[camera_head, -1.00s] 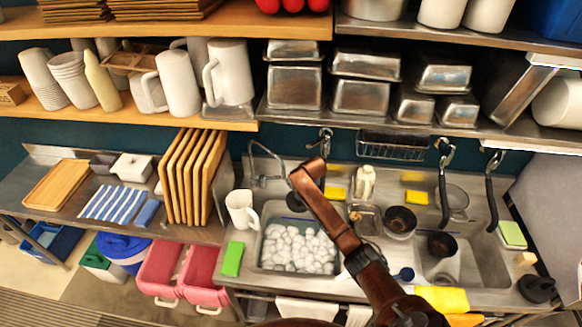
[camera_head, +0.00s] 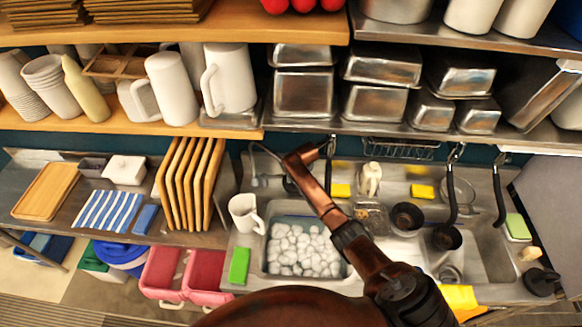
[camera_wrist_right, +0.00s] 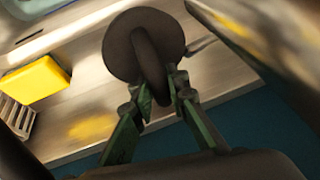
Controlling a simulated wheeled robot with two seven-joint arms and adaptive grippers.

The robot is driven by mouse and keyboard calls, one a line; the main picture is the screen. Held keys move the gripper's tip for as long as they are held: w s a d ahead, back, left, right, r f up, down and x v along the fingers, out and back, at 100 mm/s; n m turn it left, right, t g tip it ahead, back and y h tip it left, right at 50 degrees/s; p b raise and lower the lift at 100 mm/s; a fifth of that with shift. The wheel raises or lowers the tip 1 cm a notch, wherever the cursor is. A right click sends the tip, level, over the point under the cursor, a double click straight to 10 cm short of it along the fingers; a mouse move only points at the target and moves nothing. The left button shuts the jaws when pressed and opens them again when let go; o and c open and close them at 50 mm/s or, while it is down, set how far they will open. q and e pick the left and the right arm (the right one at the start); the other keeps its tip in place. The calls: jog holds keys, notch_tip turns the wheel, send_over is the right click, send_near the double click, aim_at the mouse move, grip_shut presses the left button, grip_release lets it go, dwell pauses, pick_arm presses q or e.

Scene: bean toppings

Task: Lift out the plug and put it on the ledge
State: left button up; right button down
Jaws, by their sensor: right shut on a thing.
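The plug (camera_wrist_right: 120,45) is a dark round disc with a raised loop handle in the right wrist view. My right gripper (camera_wrist_right: 160,91) is shut on that loop, and the disc hangs tilted beyond the fingertips. The pale metal ledge (camera_wrist_right: 85,56) lies behind the plug along a teal wall; whether they touch cannot be told. In the head view the ledge (camera_head: 396,179) runs along the back of the sink. My right arm reaches over the filled basin (camera_head: 268,235) towards its back left corner, where the gripper and plug are mostly hidden. My left gripper is not seen.
A yellow sponge (camera_wrist_right: 38,80) lies on the ledge; it also shows in the head view (camera_head: 341,190). A soap bottle (camera_head: 369,180) and another yellow sponge (camera_head: 422,191) are farther right. A white mug (camera_head: 243,212) stands left of the basin. A blurred metal bar (camera_wrist_right: 250,25) crosses the upper right.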

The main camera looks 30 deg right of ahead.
jog(key=shift+w, duration=0.2)
jog(key=shift+f+b, duration=0.5)
jog(key=shift+f, duration=0.2)
notch_tip(320, 180, down, 3)
jog(key=shift+b, duration=1.2)
jog(key=shift+f+b, duration=0.4)
jog(key=shift+b, duration=0.1)
jog(key=c, duration=1.8)
grip_release()
